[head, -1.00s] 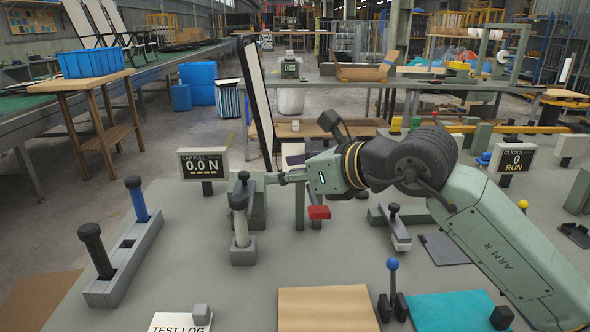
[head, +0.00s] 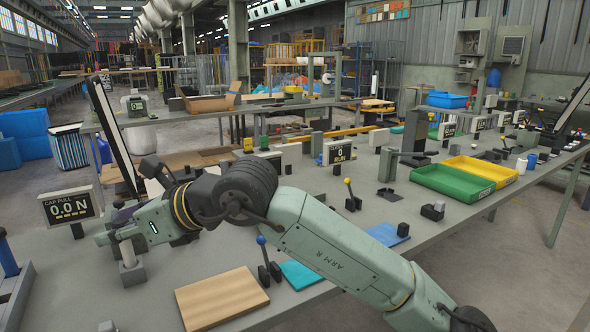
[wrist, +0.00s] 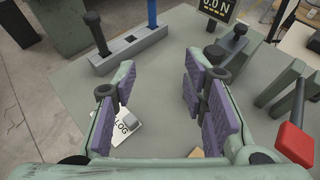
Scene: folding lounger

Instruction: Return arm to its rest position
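My arm (head: 340,250) reaches from the lower right across the grey bench to the left in the head view. My gripper (wrist: 157,88) is open in the wrist view, its two purple-padded fingers apart with nothing between them. Below it lie the bench top and the white test log card (wrist: 122,128). In the head view the gripper's end is at the left, close to a small post in a grey block (head: 132,270); the fingers are hard to make out there. Whether they touch the post is unclear.
A force display (head: 70,206) reads 0.0 N at the left. A wooden board (head: 222,298), a blue-knobbed lever (head: 262,242) and a teal mat (head: 302,275) lie near the arm. Green (head: 452,182) and yellow (head: 480,171) trays stand at the right. A rack with handles (wrist: 130,50) stands beyond the fingers.

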